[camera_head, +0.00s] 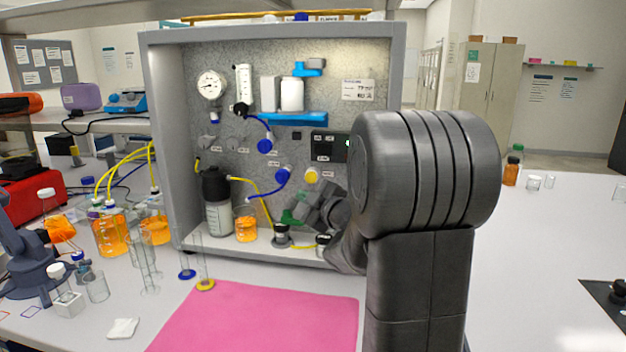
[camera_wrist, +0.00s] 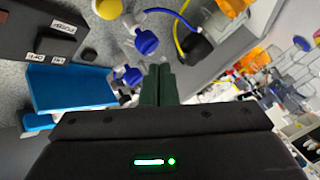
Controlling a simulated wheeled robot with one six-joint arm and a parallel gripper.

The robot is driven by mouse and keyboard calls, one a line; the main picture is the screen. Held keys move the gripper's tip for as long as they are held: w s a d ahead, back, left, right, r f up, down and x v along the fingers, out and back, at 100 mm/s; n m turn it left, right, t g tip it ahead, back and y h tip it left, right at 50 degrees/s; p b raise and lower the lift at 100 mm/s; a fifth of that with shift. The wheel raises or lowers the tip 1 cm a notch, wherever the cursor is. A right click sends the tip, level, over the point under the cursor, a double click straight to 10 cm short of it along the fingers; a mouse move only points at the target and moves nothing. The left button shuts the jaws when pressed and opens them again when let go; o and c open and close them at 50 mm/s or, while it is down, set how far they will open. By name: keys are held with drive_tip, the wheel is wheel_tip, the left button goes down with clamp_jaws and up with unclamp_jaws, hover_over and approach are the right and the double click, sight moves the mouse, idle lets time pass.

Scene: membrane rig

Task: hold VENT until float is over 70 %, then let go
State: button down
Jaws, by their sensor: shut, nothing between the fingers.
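My gripper (camera_head: 290,216) is low in front of the rig's panel, its dark green fingers partly hidden by my wrist and arm. In the wrist view my gripper (camera_wrist: 160,70) has its fingers together with nothing between them. I cannot read which label is VENT. A clear vertical flow tube (camera_head: 244,80) stands at the panel's upper left; its float level is too small to read.
A round gauge (camera_head: 211,85), a blue shelf (camera_head: 300,119), blue valves (camera_head: 283,175) and a yellow knob (camera_head: 311,175) are on the panel. A dark-capped bottle (camera_head: 217,200) and an orange-filled beaker (camera_head: 246,228) stand inside. A pink mat (camera_head: 260,320) lies clear in front.

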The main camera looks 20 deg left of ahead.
drive_tip(key=p, duration=0.3)
approach(306, 178)
drive_tip(key=shift+w+a+f, duration=0.1)
drive_tip(key=shift+w+a, duration=0.15)
drive_tip(key=shift+a, duration=0.6)
drive_tip(key=shift+w+a+f, duration=0.15)
drive_tip(key=shift+w+a, duration=0.1)
drive_tip(key=shift+a, duration=0.6)
drive_tip(key=shift+w+a+f, duration=0.1)
drive_tip(key=shift+w+a, duration=0.15)
drive_tip(key=shift+a, duration=0.6)
drive_tip(key=shift+w, duration=0.1)
drive_tip(key=shift+w+a, duration=0.1)
drive_tip(key=shift+w, duration=0.2)
drive_tip(key=shift+w+a+p, duration=0.15)
drive_tip(key=shift+w+p, duration=0.2)
drive_tip(key=shift+w, duration=0.2)
idle(0.3)
drive_tip(key=shift+s, duration=0.1)
idle(1.4)
drive_tip(key=shift+s+d+b, duration=0.25)
drive_tip(key=shift+s+b, duration=0.3)
drive_tip(key=shift+s, duration=0.3)
